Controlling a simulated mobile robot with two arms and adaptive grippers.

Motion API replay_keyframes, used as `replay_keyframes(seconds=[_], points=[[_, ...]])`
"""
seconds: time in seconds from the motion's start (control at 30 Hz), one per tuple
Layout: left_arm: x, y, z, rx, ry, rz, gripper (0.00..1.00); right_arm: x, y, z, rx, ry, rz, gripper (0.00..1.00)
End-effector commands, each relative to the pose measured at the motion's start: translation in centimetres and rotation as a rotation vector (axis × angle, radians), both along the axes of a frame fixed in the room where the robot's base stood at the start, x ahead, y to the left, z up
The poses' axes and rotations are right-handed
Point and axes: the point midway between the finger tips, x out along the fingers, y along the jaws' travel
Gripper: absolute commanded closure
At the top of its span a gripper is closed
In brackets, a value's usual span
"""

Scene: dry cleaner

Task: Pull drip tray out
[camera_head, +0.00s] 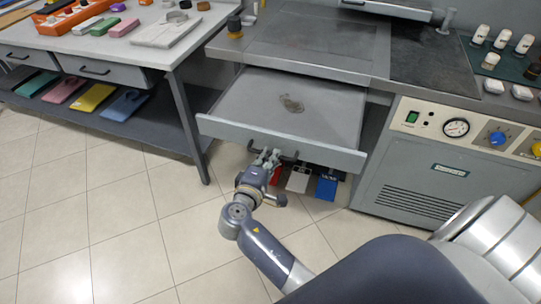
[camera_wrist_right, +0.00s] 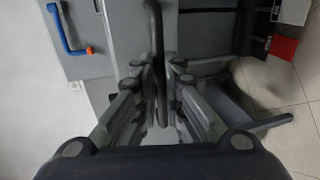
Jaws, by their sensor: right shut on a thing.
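The grey drip tray (camera_head: 325,148) is a wide, shallow drawer under the metal worktop on the right side of the head view. It stands well out from the worktop, and a brownish patch shows on its floor. My right gripper (camera_head: 267,157) is at the dark handle (camera_head: 289,158) on the tray's front. In the right wrist view, my right gripper (camera_wrist_right: 162,72) has its fingers on both sides of the dark handle bar (camera_wrist_right: 154,25), shut on it. My left gripper is not in view.
Red, white and blue boxes, including a blue one (camera_head: 326,188), stand below the tray. A grey machine (camera_head: 421,169) with a gauge stands to the right. A table (camera_head: 178,58) with drawers and coloured items stands to the left. Tiled floor in front is clear.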

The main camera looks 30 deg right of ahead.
Motion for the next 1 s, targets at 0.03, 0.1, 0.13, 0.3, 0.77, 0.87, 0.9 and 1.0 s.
replay_keyframes(seconds=[0.03, 0.1, 0.13, 0.3, 0.77, 0.87, 0.9, 1.0], points=[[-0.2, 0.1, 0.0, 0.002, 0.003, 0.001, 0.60, 0.0, 0.1, -0.1, 0.003, 0.002, 0.002, 1.00], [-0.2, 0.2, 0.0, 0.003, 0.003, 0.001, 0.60, 0.0, 0.1, -0.1, 0.003, 0.002, 0.002, 0.84], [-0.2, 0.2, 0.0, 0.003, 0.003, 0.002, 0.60, 0.0, 0.1, -0.1, 0.003, 0.002, 0.002, 0.77], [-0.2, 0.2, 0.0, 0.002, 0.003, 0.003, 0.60, 0.0, 0.0, -0.1, 0.002, 0.001, 0.001, 0.71], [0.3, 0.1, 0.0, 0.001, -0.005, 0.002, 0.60, -2.3, 2.8, 0.6, 0.005, 0.002, 0.003, 0.71], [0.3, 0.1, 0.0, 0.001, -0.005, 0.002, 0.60, -3.3, 4.0, 0.9, 0.005, 0.002, 0.002, 0.71], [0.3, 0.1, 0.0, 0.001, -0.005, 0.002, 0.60, -3.7, 4.4, 1.0, 0.003, 0.002, 0.002, 0.71], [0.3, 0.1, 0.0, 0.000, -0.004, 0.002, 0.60, -4.3, 5.2, 1.3, 0.002, 0.002, 0.002, 0.71]])
